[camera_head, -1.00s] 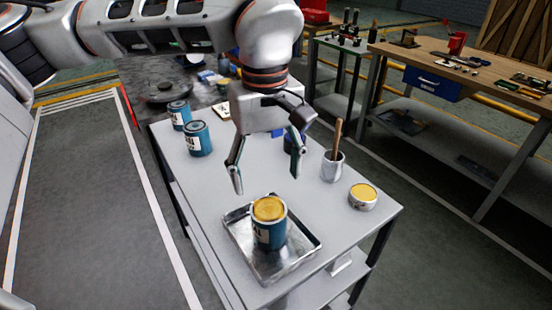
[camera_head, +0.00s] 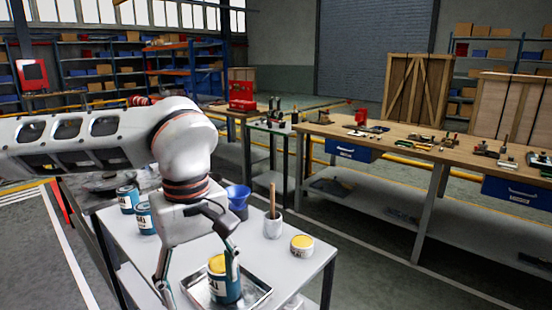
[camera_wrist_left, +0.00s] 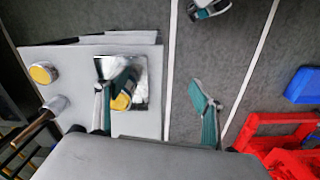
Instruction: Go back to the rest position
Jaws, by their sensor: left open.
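My left gripper (camera_head: 200,277) is open and empty, its fingers pointing down at the near left of the table. One finger overlaps the blue paint can (camera_head: 226,288) in the head view; I cannot tell whether they touch. The open can, yellow on top, stands upright in a metal tray (camera_head: 258,295). The tray (camera_wrist_left: 140,70) and part of the can (camera_wrist_left: 121,102) also show in the left wrist view, behind one finger of the left gripper (camera_wrist_left: 155,98). What appears to be my right gripper (camera_wrist_left: 208,9) is cut off at that view's top edge.
A wooden workbench (camera_head: 400,140) stands behind.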

